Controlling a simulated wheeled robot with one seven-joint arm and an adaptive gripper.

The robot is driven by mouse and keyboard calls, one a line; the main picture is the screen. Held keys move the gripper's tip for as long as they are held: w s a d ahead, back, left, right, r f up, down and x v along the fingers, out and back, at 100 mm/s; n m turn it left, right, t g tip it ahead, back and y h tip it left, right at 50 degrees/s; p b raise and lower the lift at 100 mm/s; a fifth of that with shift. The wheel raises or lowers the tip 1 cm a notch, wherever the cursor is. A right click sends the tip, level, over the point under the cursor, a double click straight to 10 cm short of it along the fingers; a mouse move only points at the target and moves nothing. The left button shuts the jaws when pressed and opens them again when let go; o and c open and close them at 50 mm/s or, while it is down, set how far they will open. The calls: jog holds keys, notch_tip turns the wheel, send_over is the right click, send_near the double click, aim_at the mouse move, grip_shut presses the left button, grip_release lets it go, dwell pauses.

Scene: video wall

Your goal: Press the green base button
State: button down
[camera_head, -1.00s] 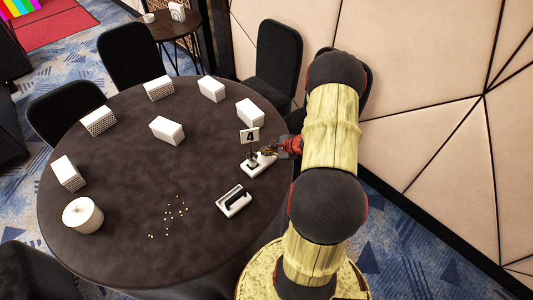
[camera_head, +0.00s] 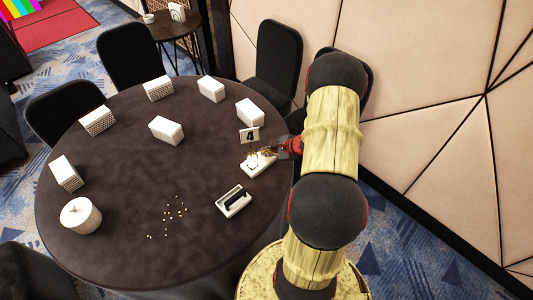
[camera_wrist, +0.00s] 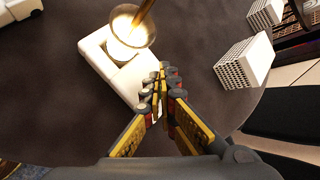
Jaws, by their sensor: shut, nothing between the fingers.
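A white base (camera_head: 258,166) lies near the right edge of the round dark table, beside a small sign with a 4 (camera_head: 249,135). In the wrist view the white base (camera_wrist: 98,52) carries a pale, gold-rimmed round part (camera_wrist: 132,24) with a brown rod rising from it. No green button can be made out in either view. My gripper (camera_wrist: 163,72) is shut and empty, its fingertips over or just beside the base's right edge; I cannot tell if they touch. In the head view my gripper (camera_head: 270,152) reaches in from the right and partly covers the base's far end.
A white holder with a dark slot (camera_head: 234,201) and scattered small yellow bits (camera_head: 172,213) lie nearer. Several white perforated boxes (camera_head: 167,130) and a white round pot (camera_head: 80,215) stand on the table. Black chairs (camera_head: 273,58) and a panelled wall (camera_head: 440,110) are close behind.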

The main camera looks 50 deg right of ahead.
jog(key=shift+r, duration=0.25)
notch_tip(320, 180, up, 6)
jog(key=p, duration=0.3)
dwell(0.5)
dwell(0.4)
